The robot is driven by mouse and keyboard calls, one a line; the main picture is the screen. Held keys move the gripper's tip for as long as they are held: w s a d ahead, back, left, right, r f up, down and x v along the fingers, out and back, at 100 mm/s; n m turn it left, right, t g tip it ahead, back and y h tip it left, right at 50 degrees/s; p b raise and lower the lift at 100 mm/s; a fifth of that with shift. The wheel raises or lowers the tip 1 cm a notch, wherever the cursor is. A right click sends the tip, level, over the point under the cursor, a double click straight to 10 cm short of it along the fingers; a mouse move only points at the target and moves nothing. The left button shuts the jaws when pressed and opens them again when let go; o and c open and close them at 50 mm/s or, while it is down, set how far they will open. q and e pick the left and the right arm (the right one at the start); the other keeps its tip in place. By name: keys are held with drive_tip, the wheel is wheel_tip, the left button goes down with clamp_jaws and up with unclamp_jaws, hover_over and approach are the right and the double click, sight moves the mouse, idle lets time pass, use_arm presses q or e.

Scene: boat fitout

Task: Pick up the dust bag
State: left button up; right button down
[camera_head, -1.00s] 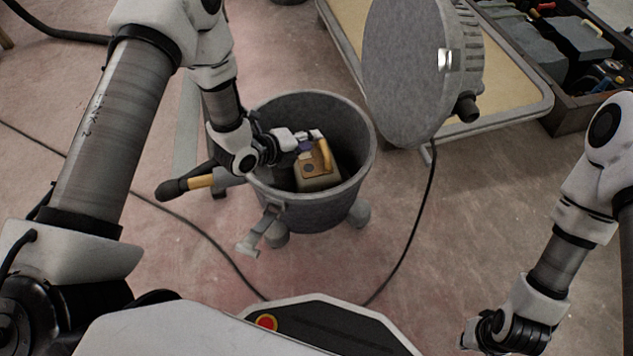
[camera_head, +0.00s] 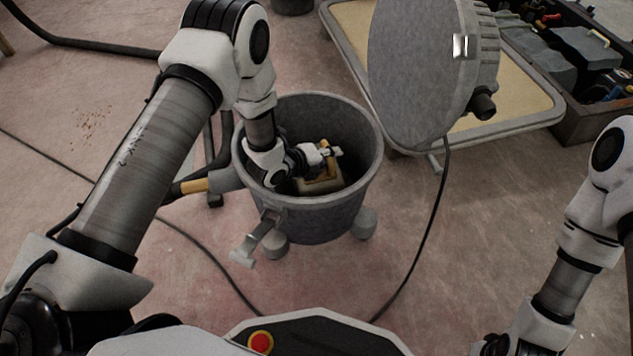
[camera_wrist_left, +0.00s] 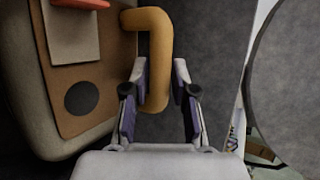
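The dust bag (camera_head: 322,183) lies low inside the grey open drum (camera_head: 337,222) in the head view. It is a beige block with a brown panel and a yellow handle, partly hidden by my left gripper (camera_head: 333,153). In the left wrist view the dust bag (camera_wrist_left: 28,105) shows its brown panel, a dark round hole and the yellow handle (camera_wrist_left: 158,50). My left gripper (camera_wrist_left: 159,75) has its fingers apart, one on each side of the handle's upright bar. Contact with the handle is unclear. My right arm is at the lower right; its fingertips are out of frame.
The drum's round grey lid (camera_head: 418,75) stands tilted up at the right of the rim. A framed tan panel (camera_head: 515,100) and a dark tool box (camera_head: 583,118) lie behind it. A black cable (camera_head: 432,215) crosses the floor.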

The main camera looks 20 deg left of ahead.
use_arm(q)
clamp_jaws()
drive_tip(key=shift+r, duration=0.15)
wheel_tip(320, 180, up, 10)
drive_tip(key=p, duration=0.5)
drive_tip(key=shift+p, duration=0.3)
idle(0.4)
